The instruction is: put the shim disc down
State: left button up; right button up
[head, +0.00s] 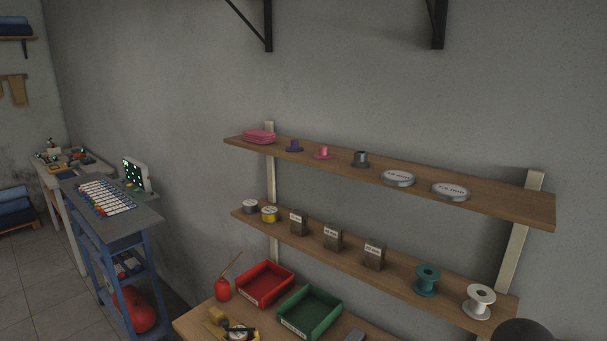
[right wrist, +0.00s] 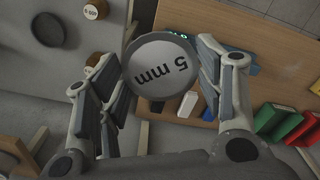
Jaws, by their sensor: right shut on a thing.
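The shim disc (right wrist: 160,72) is a pale grey round with a dark rim and "5 mm" on its face. It shows in the right wrist view, between the fingers of my right gripper (right wrist: 158,56). The gripper is shut on its edges from both sides, and the face is towards the camera. The disc hides part of what lies beyond it. In the head view I make out neither this disc nor my right gripper. My left gripper is in neither view.
In the right wrist view a dark round disc (right wrist: 47,30) and small labelled round pieces (right wrist: 95,9) lie left on grey. Coloured bins (right wrist: 288,124) stand right. In the head view an upper shelf (head: 510,199) and lower shelf (head: 400,283) hold tins, boxes and spools.

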jog(key=w+a+r+n, duration=0.2)
jog(key=a+r+n, duration=0.1)
jog(key=a, duration=0.4)
notch_tip(320, 180, down, 15)
jog(key=b, duration=1.4)
jog(key=shift+s+d, duration=0.15)
jog(key=shift+d, duration=0.1)
